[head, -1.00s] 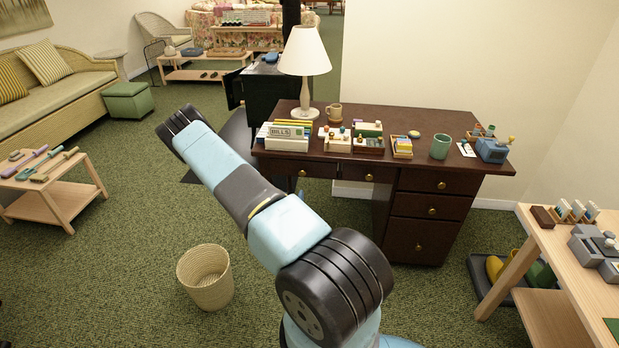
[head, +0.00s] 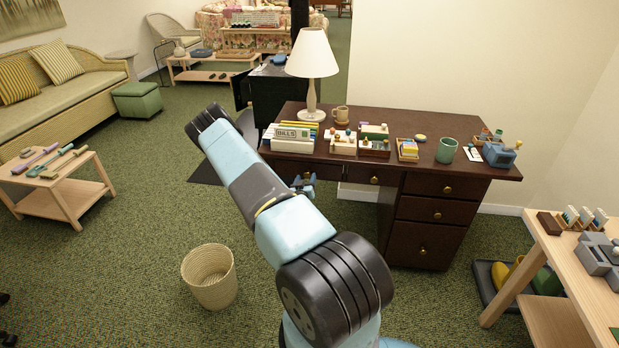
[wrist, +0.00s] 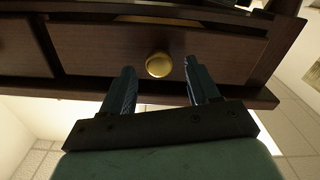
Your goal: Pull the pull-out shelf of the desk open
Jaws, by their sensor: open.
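The dark brown desk (head: 450,166) stands against the wall. Its left front panel (head: 270,160), just under the top, is partly behind my arm and gripper. Middle front (head: 388,179) has a brass knob. I cannot tell from the frames which panel is the pull-out shelf. My gripper (head: 304,184) is at the left panel, open and empty. In the wrist view, a brass knob (wrist: 158,65) on a dark wood front (wrist: 225,58) shows between the fingertips (wrist: 158,78). The jaws are not closed on it; whether they reach around it is unclear. The front looks shut.
A wicker basket (head: 210,278) is on the floor. A light wood table (head: 560,262) is at right.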

